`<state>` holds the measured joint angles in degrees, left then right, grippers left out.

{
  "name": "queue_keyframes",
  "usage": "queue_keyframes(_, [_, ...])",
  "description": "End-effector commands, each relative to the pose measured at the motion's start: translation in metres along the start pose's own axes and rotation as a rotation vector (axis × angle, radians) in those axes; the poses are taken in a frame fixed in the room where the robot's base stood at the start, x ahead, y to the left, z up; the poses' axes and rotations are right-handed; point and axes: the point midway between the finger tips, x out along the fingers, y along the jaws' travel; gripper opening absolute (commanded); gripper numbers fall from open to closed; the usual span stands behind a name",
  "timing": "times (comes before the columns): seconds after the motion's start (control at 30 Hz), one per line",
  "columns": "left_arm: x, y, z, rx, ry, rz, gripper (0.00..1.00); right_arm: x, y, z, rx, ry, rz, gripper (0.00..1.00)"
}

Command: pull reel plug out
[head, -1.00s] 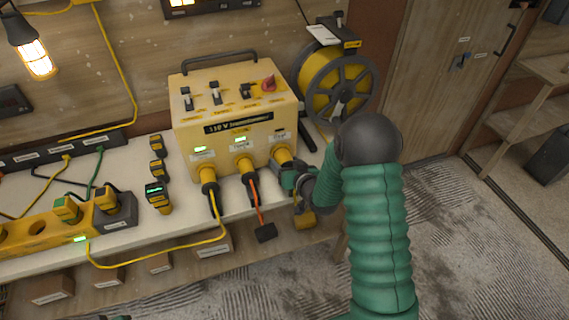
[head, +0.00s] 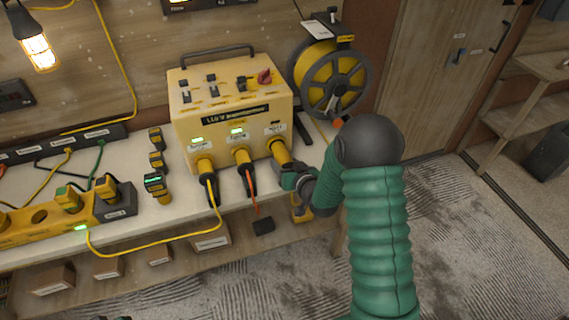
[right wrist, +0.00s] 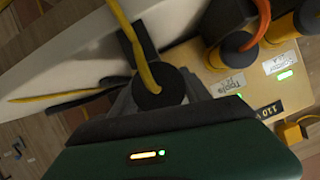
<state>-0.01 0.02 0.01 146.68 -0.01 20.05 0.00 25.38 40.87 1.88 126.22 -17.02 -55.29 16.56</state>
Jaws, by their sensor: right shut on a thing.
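The yellow transformer box (head: 232,105) stands on the bench with three round outlets along its front. My right gripper (head: 289,177) is shut on the plug (head: 281,155) at the rightmost outlet. The plug lines up with the outlet; I cannot tell how much of it is inside. In the right wrist view the black plug end (right wrist: 160,88) with its yellow cable (right wrist: 135,40) sits between the fingers. The yellow cable reel (head: 331,80) stands behind the box's right side. My left gripper does not show.
Two other plugs, one with a yellow cable (head: 206,175) and one with an orange cable (head: 247,172), fill the left and middle outlets. A yellow power strip (head: 40,221) and several handheld devices (head: 155,184) lie to the left. Open floor lies right of my arm.

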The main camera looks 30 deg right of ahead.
Motion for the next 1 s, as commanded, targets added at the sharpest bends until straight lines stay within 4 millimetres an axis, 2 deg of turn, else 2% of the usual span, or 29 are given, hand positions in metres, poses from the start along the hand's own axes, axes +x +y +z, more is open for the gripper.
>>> queue_keyframes(0.27, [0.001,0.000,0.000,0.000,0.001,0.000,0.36,0.002,0.000,0.003,0.001,-0.009,0.000,0.00])
queue_keyframes(0.3, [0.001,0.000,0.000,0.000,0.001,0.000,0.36,0.002,0.000,0.004,0.001,-0.010,-0.001,0.56])
queue_keyframes(0.4, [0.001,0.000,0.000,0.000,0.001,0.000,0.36,0.002,0.000,0.003,0.001,-0.007,-0.001,0.68])
queue_keyframes(0.77, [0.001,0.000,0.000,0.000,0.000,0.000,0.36,-0.004,0.000,0.000,0.000,-0.001,-0.002,0.68])
queue_keyframes(0.87, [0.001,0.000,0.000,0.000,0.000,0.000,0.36,-0.020,0.000,0.000,0.000,0.000,-0.002,0.68])
queue_keyframes(1.0, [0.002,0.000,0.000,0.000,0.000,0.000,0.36,-0.056,0.001,0.000,0.001,-0.001,0.000,0.68])
